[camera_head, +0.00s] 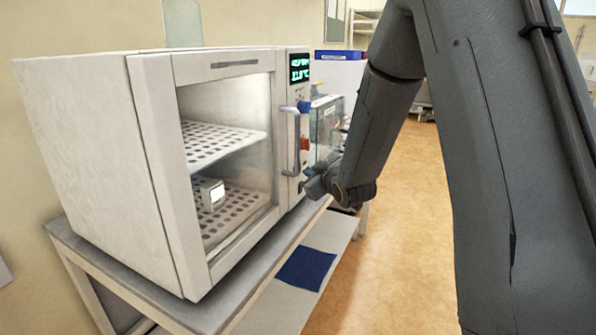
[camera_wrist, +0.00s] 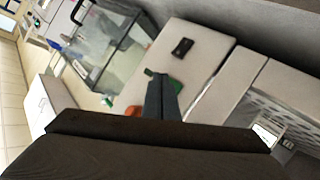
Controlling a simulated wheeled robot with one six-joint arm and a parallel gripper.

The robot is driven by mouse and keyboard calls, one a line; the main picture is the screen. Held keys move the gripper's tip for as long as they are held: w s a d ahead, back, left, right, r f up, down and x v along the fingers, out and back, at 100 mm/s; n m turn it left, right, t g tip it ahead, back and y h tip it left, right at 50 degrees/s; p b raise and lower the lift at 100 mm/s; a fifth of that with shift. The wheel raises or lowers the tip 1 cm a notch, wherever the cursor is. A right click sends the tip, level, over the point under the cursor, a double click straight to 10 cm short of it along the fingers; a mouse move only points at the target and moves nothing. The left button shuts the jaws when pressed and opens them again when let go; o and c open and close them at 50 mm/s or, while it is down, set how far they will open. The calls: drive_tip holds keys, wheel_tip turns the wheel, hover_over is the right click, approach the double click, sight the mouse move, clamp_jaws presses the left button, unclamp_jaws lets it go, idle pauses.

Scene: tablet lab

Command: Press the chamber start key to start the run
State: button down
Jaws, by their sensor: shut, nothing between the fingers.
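The chamber (camera_head: 90,130) is a white cabinet with a glazed front. Its control panel, at the front's right edge, has a lit display (camera_head: 299,67) and an orange-red part (camera_head: 305,144). In the wrist view, a green key (camera_wrist: 176,87) shows on the pale panel (camera_wrist: 205,60), beside my fingertips; it may be the start key, but no label is legible. My gripper (camera_head: 312,184) is shut and empty at the panel's lower part; it also shows in the wrist view (camera_wrist: 157,85). The fingers partly cover the green key. I cannot tell whether they touch it.
A black switch-like part (camera_wrist: 182,46) is on the panel. A vertical handle (camera_head: 290,145) stands out from the front. Inside, a small block with a bright face (camera_head: 210,194) sits on the lower perforated shelf. A glass-sided box (camera_head: 325,125) stands behind the panel. Open floor (camera_head: 405,230) lies right.

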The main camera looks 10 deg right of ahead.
drive_tip(key=shift+w+a, duration=0.1)
drive_tip(key=shift+a, duration=0.05)
drive_tip(key=shift+w+a, duration=0.15)
drive_tip(key=shift+a, duration=0.05)
drive_tip(key=shift+w+a+b, duration=0.2)
drive_tip(key=shift+a+b, duration=0.05)
drive_tip(key=shift+b, duration=0.05)
idle(0.8)
drive_tip(key=shift+d, duration=0.1)
drive_tip(key=shift+s+d, duration=0.45)
drive_tip(key=shift+d, duration=0.05)
idle(0.4)
drive_tip(key=s+d, duration=0.1)
drive_tip(key=d, duration=0.1)
drive_tip(key=s+d+p, duration=0.1)
drive_tip(key=s+d, duration=0.1)
idle(0.4)
idle(0.5)
